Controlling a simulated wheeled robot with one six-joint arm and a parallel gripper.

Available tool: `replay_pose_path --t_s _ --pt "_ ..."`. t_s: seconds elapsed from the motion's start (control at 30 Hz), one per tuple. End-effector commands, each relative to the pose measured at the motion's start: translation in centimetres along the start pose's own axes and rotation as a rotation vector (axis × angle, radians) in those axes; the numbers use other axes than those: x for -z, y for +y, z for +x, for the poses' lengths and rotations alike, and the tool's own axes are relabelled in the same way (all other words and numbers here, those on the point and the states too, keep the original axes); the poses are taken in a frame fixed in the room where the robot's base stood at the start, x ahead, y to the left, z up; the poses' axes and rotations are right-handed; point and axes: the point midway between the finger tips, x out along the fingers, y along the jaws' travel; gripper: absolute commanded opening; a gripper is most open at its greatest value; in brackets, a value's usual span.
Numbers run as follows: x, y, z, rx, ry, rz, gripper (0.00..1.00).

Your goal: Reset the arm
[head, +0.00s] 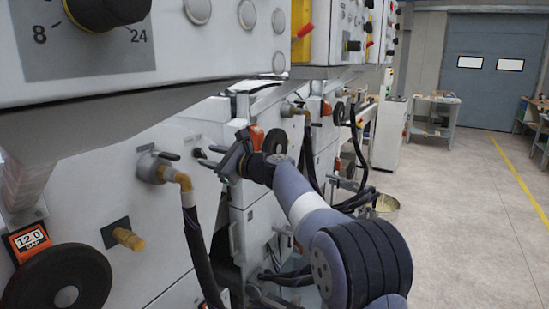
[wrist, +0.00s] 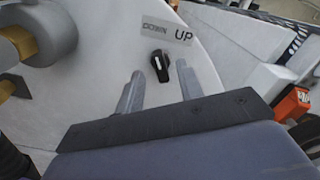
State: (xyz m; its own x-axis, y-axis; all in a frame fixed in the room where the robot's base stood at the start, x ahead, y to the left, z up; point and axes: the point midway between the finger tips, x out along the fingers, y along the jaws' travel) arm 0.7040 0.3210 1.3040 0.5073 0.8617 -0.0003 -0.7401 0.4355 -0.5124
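My arm reaches forward from the lower right in the head view, with my gripper (head: 212,158) in front of the machine's white side panel. In the wrist view, the two fingers of my gripper (wrist: 160,92) stand apart with nothing between them. The fingers look apart from the knob, though the exact gap is hard to judge.
A brass-coloured pipe fitting with a valve (head: 155,168) and a black hose (head: 200,250) are left of my gripper. A black handwheel (head: 62,282) and a gauge reading 12.0 (head: 28,241) are at lower left. Open floor (head: 450,210) lies to the right.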

Motion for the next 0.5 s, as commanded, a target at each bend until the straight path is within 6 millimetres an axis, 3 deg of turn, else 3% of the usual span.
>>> replay_pose_path --t_s 0.17,0.5 --pt "-0.2 0.0 2.9 -0.002 -0.001 0.000 0.35" --pt "-0.1 -0.1 2.8 -0.001 0.000 0.146 0.35"
